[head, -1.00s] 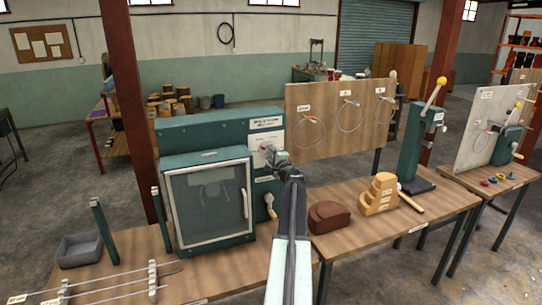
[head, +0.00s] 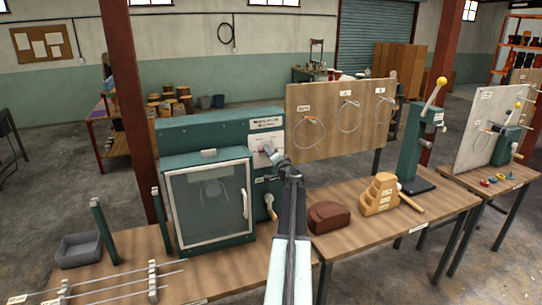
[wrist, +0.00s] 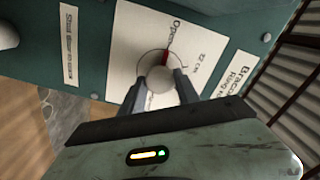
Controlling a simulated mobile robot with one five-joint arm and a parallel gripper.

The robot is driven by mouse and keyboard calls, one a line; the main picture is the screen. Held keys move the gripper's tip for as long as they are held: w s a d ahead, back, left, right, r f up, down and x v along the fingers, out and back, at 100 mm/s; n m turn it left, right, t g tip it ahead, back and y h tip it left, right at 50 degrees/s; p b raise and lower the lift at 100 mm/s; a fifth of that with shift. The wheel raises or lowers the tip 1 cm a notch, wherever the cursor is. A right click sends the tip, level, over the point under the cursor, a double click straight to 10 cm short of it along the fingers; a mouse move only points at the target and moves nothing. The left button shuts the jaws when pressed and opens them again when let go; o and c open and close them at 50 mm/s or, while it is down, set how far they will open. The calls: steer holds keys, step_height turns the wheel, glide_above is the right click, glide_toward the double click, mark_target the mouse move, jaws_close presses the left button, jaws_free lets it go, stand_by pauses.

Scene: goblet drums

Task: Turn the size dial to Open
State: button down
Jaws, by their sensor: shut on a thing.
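The size dial (wrist: 159,79) is a round pale knob with a red pointer mark on a white plate (wrist: 128,28) on the green machine's panel. In the wrist view the red mark points up the picture, slightly right, among printed words that include "Open" and "12 cm"; exactly which label it meets I cannot tell. My gripper (wrist: 158,88) has one finger on each side of the knob and is shut on it. In the head view my gripper (head: 272,156) reaches the machine's upper right panel and mostly hides the dial.
The green machine (head: 219,126) has a glazed door (head: 210,200) and a lower crank handle (head: 270,205). A brown block (head: 329,217), a stepped wooden block (head: 380,195) and a lever press (head: 420,140) stand right. A wooden board (head: 335,120) rises just behind my gripper.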

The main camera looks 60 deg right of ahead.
steer(key=shift+s, duration=0.1)
stand_by(0.3)
steer(key=c, duration=0.9)
jaws_free()
steer(key=v, duration=0.7)
steer(key=shift+s+a, duration=0.2)
steer(key=shift+s, duration=0.1)
